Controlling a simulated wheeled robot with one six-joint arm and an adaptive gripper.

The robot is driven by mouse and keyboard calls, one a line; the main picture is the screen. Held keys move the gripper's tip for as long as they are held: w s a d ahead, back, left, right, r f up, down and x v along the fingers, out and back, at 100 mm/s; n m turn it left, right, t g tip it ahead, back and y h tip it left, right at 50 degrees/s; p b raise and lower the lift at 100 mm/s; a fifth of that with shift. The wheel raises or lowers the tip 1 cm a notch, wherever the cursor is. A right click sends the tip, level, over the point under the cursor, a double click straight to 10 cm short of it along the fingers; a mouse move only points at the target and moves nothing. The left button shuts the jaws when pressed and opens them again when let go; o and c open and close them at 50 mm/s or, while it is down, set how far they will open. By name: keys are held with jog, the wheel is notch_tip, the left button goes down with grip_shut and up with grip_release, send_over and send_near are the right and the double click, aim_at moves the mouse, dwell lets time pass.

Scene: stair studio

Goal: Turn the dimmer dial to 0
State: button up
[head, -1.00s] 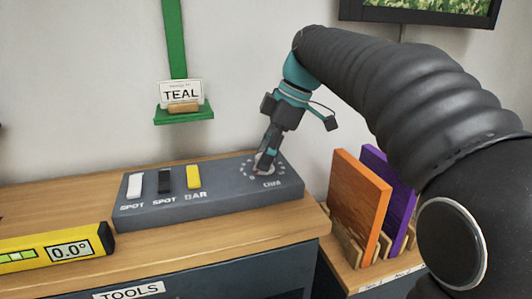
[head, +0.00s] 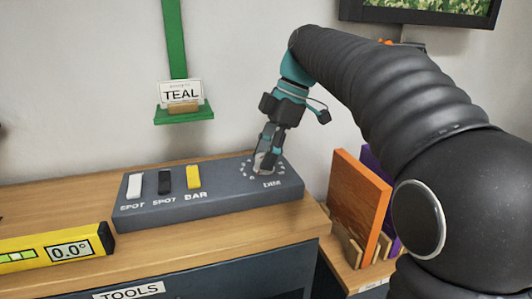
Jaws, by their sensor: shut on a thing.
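The dimmer dial (head: 262,170) sits at the right end of the grey control box (head: 220,200), inside a ring of pale dots, with the label DIM in front of it. My gripper (head: 266,162) points down from above and is shut on the dial. The fingers cover much of the dial, so its pointer and setting cannot be read. The box also carries a white switch (head: 134,185) and a black switch (head: 165,181), each labelled SPOT, and a yellow switch (head: 194,176) labelled BAR.
A yellow level (head: 50,248) reading 0.0° lies at the front left of the wooden counter (head: 240,238). A green shelf (head: 184,115) with a TEAL card is on the wall behind. Orange (head: 357,205) and purple panels stand in a rack at right.

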jog(key=o, duration=1.1)
jog(key=shift+o, duration=0.2)
jog(key=v, duration=0.7)
jog(key=shift+r, duration=0.2)
jog(key=shift+d, duration=0.15)
